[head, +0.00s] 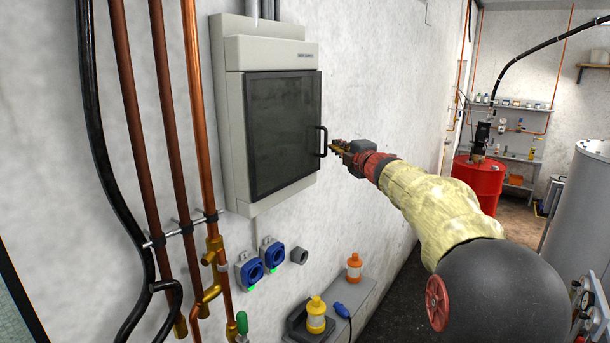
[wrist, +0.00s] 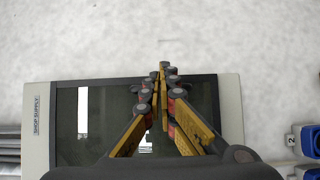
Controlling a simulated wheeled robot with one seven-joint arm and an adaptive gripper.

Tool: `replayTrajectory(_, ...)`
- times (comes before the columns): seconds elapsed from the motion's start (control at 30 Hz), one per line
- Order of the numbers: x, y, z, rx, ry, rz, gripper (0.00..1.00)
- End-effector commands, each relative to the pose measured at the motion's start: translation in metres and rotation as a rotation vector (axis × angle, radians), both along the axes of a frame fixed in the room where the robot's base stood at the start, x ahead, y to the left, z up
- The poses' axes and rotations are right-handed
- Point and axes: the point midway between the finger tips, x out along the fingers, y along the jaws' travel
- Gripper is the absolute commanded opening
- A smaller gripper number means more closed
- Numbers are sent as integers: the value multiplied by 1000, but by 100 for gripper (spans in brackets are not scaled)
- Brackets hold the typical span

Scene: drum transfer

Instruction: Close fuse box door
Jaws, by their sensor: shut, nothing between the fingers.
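The fuse box (head: 231,112) is a pale grey cabinet on the white wall in the head view. Its dark glass door (head: 280,125) lies flat against the box front and looks closed, though a small gap cannot be ruled out. A black handle (head: 322,141) is on the door's right edge. My gripper (head: 334,147) is shut and empty, its tips at or very near the handle; contact cannot be told. In the wrist view my gripper (wrist: 162,70) shows its yellow fingers together over the edge of the dark door (wrist: 75,110). The handle is hidden there.
Copper pipes (head: 170,100) and a black hose run down the wall left of the box. Blue sockets (head: 272,255) sit below it. A grey ledge (head: 370,290) holds yellow and orange plugs. A red drum (head: 478,182) and grey tank (head: 585,205) stand right.

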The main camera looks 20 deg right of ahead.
Motion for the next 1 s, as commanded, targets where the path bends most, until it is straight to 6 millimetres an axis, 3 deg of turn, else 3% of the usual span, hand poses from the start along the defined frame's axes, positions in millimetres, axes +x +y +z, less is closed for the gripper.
replayTrajectory(0.5, -92, 4, 1, -2, -2, -1, 0)
replayTrajectory(0.7, -106, 5, 0, -2, 0, 0, 0)
replayTrajectory(0.9, -108, 5, 0, 4, 0, 1, 0)
replayTrajectory(1.0, -109, -6, -5, 41, 16, -41, 0)
